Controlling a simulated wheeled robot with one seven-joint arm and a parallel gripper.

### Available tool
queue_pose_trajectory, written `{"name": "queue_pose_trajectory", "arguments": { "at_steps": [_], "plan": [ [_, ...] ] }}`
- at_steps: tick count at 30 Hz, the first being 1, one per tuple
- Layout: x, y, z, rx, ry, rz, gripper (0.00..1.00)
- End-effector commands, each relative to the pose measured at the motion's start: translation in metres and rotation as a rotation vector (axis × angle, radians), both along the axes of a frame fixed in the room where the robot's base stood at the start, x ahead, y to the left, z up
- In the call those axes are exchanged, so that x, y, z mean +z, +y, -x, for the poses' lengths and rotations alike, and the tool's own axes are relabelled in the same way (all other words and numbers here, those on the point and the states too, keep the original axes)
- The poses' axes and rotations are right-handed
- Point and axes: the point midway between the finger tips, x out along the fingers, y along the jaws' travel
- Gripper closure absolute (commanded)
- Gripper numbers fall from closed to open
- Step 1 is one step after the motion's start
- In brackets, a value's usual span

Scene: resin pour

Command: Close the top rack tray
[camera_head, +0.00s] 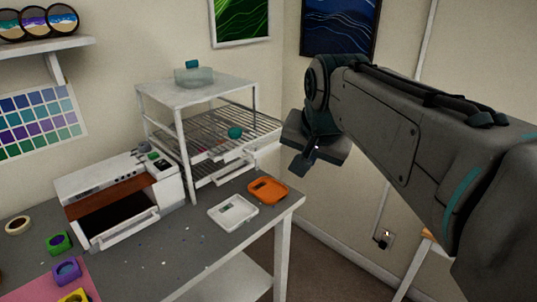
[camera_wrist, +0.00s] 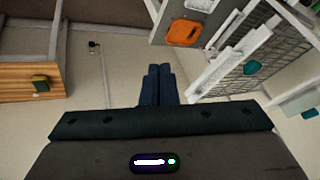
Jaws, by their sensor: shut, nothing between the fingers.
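The white rack (camera_head: 186,150) stands on the grey table against the wall. Its top rack tray (camera_head: 258,123), a wire grid with a white front, sticks out of the frame toward the right. A teal round piece (camera_head: 235,132) lies on the wire. In the wrist view, the tray's wire grid (camera_wrist: 280,42) and the teal piece (camera_wrist: 252,67) show at the upper right. My gripper (camera_head: 298,166) is to the right of the tray front, apart from it. In the wrist view, its fingers (camera_wrist: 157,72) are together and empty.
A lower tray (camera_head: 229,172) sits under the top one. An orange tray (camera_head: 268,190) and a white tray (camera_head: 232,211) lie on the table before the rack. A printer-like machine (camera_head: 119,195) stands left.

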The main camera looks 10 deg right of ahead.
Motion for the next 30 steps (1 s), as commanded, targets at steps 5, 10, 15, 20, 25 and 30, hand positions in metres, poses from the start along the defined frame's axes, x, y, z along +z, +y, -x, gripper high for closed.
{"name": "queue_pose_trajectory", "arguments": {
  "at_steps": [5,10,15,20,25,30],
  "plan": [
    [0.020,-0.002,-0.039,-0.161,-0.081,-0.096,1.00],
    [0.034,-0.004,-0.053,-0.231,-0.114,-0.143,1.00],
    [0.025,-0.004,-0.064,-0.241,-0.114,-0.150,1.00],
    [-0.001,-0.005,-0.082,-0.240,-0.112,-0.149,1.00],
    [-0.030,-0.006,-0.104,-0.239,-0.113,-0.148,1.00],
    [-0.041,0.002,-0.126,-0.236,-0.117,-0.147,1.00]
  ]
}}
